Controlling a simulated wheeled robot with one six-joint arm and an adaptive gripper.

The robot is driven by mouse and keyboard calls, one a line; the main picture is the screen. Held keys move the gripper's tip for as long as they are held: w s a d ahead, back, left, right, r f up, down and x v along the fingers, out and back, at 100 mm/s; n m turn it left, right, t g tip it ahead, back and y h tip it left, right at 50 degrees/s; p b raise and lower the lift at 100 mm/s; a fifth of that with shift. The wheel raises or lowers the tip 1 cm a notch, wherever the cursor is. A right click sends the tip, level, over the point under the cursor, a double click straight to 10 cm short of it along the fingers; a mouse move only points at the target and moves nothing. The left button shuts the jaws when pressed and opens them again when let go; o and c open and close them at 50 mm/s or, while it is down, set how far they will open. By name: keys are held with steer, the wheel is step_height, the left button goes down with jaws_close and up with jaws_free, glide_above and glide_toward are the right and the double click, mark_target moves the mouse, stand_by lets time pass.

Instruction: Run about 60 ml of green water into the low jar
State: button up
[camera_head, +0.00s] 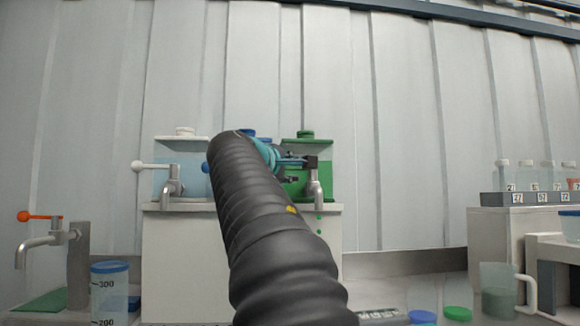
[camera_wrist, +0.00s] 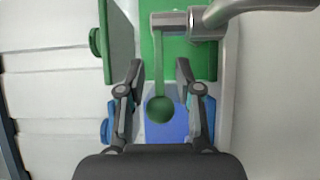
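The green-water tank (camera_head: 310,188) stands on a white cabinet in the head view, partly behind my arm. Its metal tap (camera_head: 316,180) points down at the front, with small green spots below the spout that look like drops. My gripper (camera_head: 288,160) is beside this tap, mostly hidden by my arm. In the wrist view, the tap's green lever (camera_wrist: 159,70) with its round knob (camera_wrist: 160,109) lies between the two fingers of my gripper (camera_wrist: 160,68). The fingers are apart, with gaps on both sides of the lever. I cannot make out the low jar.
A clear tank with a white lever (camera_head: 150,167) is to the left. An orange-levered tap (camera_head: 50,238) and a graduated beaker (camera_head: 109,290) stand at lower left. A handled jug (camera_head: 498,292) and loose lids (camera_head: 458,313) are at lower right. Several bottles (camera_head: 503,178) stand on a right-hand rack.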

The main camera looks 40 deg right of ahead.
steer(key=shift+w+d, duration=0.2)
steer(key=shift+d, duration=0.25)
jaws_close()
